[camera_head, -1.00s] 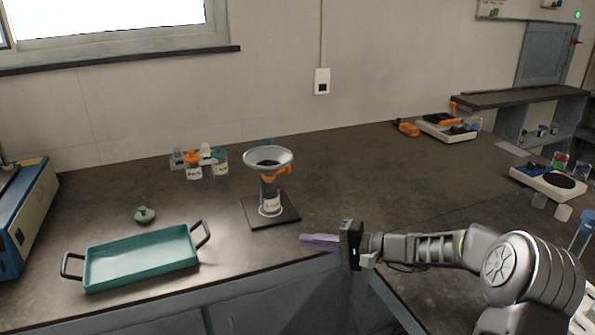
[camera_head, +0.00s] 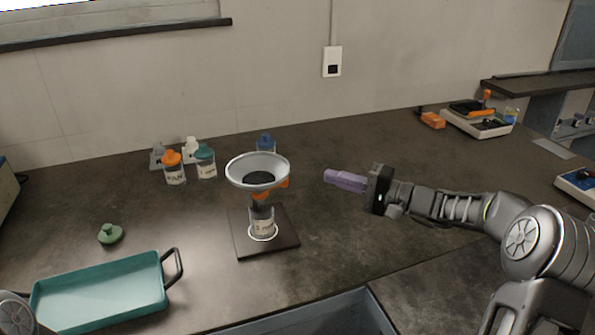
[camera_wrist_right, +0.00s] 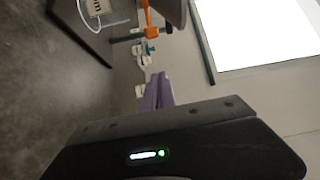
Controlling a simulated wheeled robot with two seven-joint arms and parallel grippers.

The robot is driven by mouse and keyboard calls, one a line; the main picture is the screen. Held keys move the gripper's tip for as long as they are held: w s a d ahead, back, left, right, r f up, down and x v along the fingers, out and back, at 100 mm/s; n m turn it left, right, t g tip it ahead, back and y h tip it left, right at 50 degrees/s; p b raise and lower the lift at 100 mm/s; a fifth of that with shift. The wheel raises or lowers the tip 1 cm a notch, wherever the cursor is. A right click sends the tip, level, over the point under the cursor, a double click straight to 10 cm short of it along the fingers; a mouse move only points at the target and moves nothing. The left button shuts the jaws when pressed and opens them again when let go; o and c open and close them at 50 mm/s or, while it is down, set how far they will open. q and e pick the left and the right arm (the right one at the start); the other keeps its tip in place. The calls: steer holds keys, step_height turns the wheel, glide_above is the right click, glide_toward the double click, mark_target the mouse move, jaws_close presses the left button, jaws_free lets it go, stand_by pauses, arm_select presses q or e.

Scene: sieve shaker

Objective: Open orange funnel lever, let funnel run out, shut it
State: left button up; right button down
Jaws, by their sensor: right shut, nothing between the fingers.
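A grey funnel (camera_head: 258,171) with dark material in it stands over a labelled jar (camera_head: 262,222) on a dark square base (camera_head: 240,243). The orange lever (camera_head: 284,184) sits at the funnel's neck, on its right side, partly hidden by the bowl. In the right wrist view the orange part (camera_wrist_right: 150,20) shows at the top, beside the labelled jar. My right gripper (camera_head: 328,176), with purple fingers, is shut and empty, to the right of the funnel and apart from the lever. Its fingers also show in the right wrist view (camera_wrist_right: 158,92). My left gripper is not in view.
A teal tray (camera_head: 50,313) with dark handles lies at the front left, with a green knobbed lid (camera_head: 110,234) behind it. An orange block (camera_head: 432,120) lies far right. The bench between gripper and funnel is clear.

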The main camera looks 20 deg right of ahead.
steer(key=shift+w+a, duration=0.1)
steer(key=w+a+p, duration=0.1)
steer(key=w+a, duration=0.2)
steer(key=a, duration=0.5)
steer(key=shift+a+p, duration=0.35)
stand_by(0.4)
